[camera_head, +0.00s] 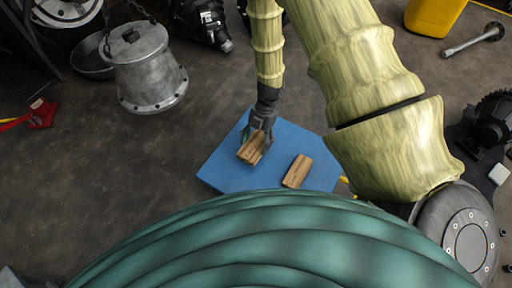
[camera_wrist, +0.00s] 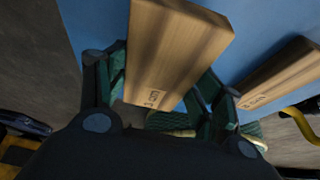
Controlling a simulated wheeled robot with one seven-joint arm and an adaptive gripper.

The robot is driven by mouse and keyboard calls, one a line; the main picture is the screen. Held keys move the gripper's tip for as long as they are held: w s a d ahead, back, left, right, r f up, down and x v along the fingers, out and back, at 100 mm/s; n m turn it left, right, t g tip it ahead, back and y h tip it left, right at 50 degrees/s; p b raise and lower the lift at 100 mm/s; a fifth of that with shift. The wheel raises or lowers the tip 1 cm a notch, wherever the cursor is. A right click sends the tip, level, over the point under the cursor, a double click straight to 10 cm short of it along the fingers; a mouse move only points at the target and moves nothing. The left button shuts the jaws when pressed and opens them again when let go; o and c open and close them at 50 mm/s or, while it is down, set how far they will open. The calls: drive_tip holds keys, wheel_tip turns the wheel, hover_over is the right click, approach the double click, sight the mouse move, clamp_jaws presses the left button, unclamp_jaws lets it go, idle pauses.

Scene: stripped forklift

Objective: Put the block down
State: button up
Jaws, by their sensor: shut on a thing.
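My gripper (camera_head: 262,128) is shut on a wooden block (camera_head: 251,147), over the left part of a blue mat (camera_head: 222,175). In the wrist view the held block (camera_wrist: 172,52) sits between the two green fingers, with small dark print on its near end. I cannot tell whether its underside touches the mat. A second wooden block (camera_head: 298,171) lies on the mat to the right. It also shows at the right edge of the wrist view (camera_wrist: 278,74), apart from the gripper.
A yellow container (camera_head: 433,14) is at the upper right. A red object (camera_head: 42,113) lies on the floor far left. Bare blue surface shows around and between the blocks.

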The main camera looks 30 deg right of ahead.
sight(258, 140)
drive_tip(key=shift+w+d+f, duration=0.1)
drive_tip(key=shift+w+d, duration=0.05)
drive_tip(key=shift+w, duration=0.1)
wheel_tip(258, 140, down, 3)
drive_tip(key=b, duration=0.3)
drive_tip(key=shift+f, duration=0.2)
drive_tip(key=o, duration=1.1)
drive_tip(key=p+v, duration=0.7)
drive_tip(key=v, duration=0.5)
drive_tip(key=shift+r, duration=0.1)
